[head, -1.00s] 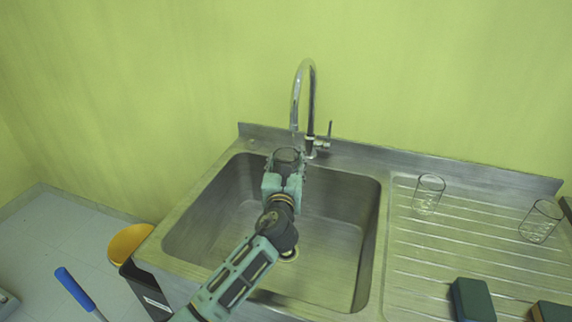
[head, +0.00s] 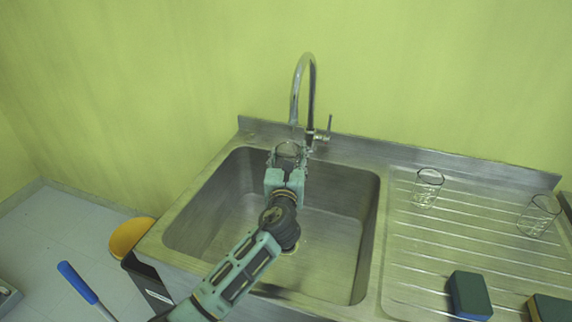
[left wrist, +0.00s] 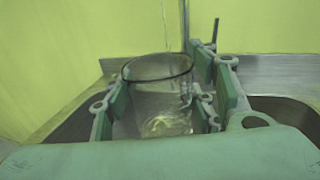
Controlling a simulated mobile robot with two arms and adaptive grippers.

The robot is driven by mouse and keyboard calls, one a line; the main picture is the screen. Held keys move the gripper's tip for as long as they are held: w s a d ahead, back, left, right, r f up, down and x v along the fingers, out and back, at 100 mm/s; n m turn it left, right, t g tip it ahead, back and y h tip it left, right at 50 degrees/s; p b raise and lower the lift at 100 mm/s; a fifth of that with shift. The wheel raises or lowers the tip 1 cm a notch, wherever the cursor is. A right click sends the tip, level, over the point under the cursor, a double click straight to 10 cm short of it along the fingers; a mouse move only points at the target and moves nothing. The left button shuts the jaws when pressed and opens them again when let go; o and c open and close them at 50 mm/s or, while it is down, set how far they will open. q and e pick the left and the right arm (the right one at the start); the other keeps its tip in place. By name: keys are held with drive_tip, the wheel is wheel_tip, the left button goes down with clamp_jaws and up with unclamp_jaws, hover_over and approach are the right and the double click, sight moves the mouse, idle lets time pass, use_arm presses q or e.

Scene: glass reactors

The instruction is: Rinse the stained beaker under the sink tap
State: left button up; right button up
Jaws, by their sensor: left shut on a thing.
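The stained beaker (left wrist: 160,95) is clear glass with a yellowish-brown patch low on its inside. It is upright in the left wrist view, and its rim also shows in the head view (head: 289,149). My left gripper (head: 287,166) is shut on it, with a finger pad on each side. It holds the beaker over the back of the sink basin (head: 335,220), just below the spout of the tap (head: 312,85). A thin line below the spout may be water; I cannot tell surely. My right gripper is not in view.
Two clear beakers (head: 427,187) (head: 539,215) stand on the ribbed drainboard at the right. An orange-lidded bin (head: 130,238) and a blue handle (head: 76,282) are at the left.

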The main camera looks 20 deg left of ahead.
use_arm(q)
drive_tip(key=shift+a, duration=0.35)
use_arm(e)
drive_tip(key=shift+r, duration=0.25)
